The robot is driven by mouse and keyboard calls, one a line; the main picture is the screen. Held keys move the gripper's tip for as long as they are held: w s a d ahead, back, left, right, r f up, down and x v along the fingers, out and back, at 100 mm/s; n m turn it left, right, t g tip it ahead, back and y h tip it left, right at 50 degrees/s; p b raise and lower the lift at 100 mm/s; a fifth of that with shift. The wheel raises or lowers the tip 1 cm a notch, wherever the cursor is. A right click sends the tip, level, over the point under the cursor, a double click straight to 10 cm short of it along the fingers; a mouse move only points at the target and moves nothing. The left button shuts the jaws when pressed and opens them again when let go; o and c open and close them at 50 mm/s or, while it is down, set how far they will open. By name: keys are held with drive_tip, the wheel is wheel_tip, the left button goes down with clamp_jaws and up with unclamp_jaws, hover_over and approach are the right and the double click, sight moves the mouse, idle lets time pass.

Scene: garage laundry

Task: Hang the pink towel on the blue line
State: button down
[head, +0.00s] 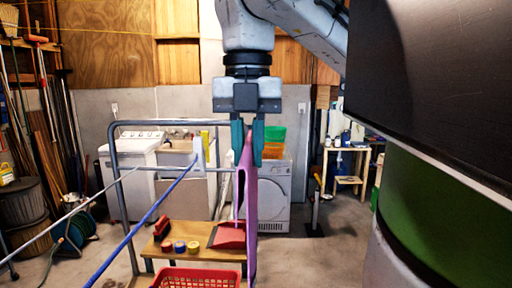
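My gripper (247,158) is in the upper middle of the head view, pointing down, with its teal fingers shut on the pink towel. The pink towel (250,212) hangs from the fingers as a narrow, nearly edge-on purple-pink strip. Its lower end reaches toward the bottom of the picture. The blue line (141,223) runs slantwise from near the sink down to the lower left. It is left of the towel and apart from it in the picture. Nothing hangs on the visible part of the blue line.
A grey metal frame (115,180) and a pale line (68,215) are at the left. Below are a red basket (190,271) and a wooden bench (196,232) with tape rolls and a red dustpan (228,237). A dryer (274,200) stands behind. Floor at right is partly clear.

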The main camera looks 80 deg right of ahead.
drive_tip(key=shift+w+a, duration=0.2)
drive_tip(key=shift+w, duration=2.25)
drive_tip(key=shift+w+a, duration=0.2)
drive_tip(key=shift+w, duration=2.2)
drive_tip(key=shift+w+a, duration=0.2)
drive_tip(key=shift+w, duration=2.25)
drive_tip(key=shift+f+b, duration=1.9)
drive_tip(key=shift+f, duration=2.3)
drive_tip(key=c, duration=1)
unclamp_jaws()
drive_tip(key=shift+o, duration=0.2)
wheel_tip(320, 180, up, 11)
drive_tip(key=shift+f, duration=0.15)
